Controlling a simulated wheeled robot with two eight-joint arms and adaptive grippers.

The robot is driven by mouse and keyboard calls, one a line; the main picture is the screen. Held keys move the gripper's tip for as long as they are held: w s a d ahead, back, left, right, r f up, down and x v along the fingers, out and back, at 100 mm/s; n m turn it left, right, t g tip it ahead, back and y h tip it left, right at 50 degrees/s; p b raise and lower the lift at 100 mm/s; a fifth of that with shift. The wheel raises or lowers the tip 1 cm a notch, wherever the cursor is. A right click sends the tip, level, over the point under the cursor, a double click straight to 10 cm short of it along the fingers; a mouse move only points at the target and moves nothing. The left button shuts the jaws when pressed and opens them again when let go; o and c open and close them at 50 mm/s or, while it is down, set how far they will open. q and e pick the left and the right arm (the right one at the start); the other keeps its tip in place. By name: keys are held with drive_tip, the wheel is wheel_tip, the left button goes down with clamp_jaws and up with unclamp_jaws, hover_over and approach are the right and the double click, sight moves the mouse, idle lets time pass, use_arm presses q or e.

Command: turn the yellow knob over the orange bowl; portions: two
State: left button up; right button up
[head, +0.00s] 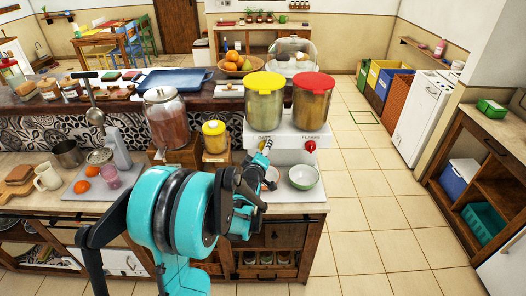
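A white dispenser (287,142) on the counter carries two clear canisters, one with a yellow lid (264,82) and one with a red lid (314,81). The yellow knob (263,145) is on its front below the yellow-lidded canister, partly hidden by my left gripper (262,159). That gripper is at the knob; whether its fingers are shut on it is too small to tell. The orange bowl (271,175) stands below, mostly hidden behind my arm. My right gripper is out of view.
A red knob (309,147) is to the right, above a green bowl (303,177). A yellow-lidded jar (214,137) and a large glass jar (167,117) stand left of the dispenser. Tiled floor (365,215) is free to the right.

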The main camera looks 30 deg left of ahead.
use_arm(q)
drive_tip(key=c, duration=1)
drive_tip(key=shift+m, duration=0.3)
drive_tip(key=m+g+y+b, duration=0.1)
drive_tip(key=m+y, duration=0.1)
drive_tip(key=m, duration=0.2)
drive_tip(key=m+g+y+b, duration=0.1)
drive_tip(key=m, duration=0.3)
drive_tip(key=d+m+g+y+b, duration=0.1)
drive_tip(key=m+y, duration=0.1)
drive_tip(key=m, duration=0.2)
drive_tip(key=shift+w+m+y+b, duration=0.3)
drive_tip(key=shift+m+b, duration=0.1)
